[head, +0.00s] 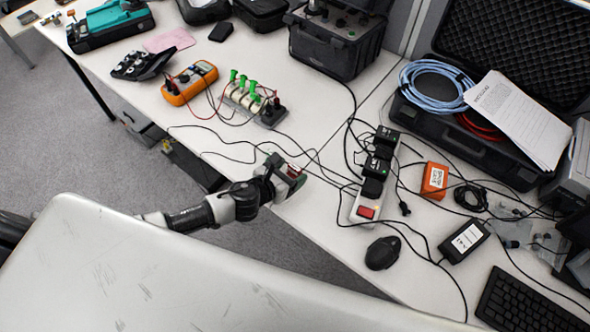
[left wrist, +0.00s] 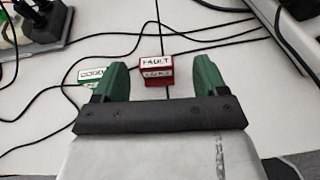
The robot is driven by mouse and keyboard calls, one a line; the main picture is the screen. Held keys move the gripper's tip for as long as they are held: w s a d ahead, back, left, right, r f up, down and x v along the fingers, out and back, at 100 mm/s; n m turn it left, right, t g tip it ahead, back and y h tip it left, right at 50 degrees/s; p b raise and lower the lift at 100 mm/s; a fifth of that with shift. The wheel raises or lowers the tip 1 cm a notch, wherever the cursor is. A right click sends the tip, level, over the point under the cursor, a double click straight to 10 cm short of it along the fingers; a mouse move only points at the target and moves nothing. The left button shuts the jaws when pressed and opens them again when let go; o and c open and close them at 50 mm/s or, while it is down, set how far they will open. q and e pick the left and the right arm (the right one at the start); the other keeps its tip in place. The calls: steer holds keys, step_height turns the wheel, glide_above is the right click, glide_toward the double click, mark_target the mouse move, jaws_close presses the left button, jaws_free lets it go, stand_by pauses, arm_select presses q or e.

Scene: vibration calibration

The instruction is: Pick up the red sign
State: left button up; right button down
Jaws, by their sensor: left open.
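The red sign (left wrist: 155,74) is a small red block with a white label reading FAULT, standing on the white table. In the head view the left gripper (head: 286,173) reaches over the table edge. A green sign (left wrist: 91,76) with a white label stands left of the red one, partly behind the left finger. My right gripper is not in view.
Thin black cables run across the table around the signs. A power strip (head: 360,205) with black plugs lies to the right, and a black mouse (head: 383,253) is nearer. An orange multimeter (head: 189,82) and a green-clipped board (head: 252,103) are farther back.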

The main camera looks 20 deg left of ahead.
mark_target(293, 169)
arm_select(q)
steer(key=x, duration=0.5)
steer(key=shift+w+a+f, duration=0.1)
steer(key=shift+a+f, duration=0.1)
steer(key=shift+f, duration=0.1)
steer(key=c, duration=1)
steer(key=shift+r, duration=0.1)
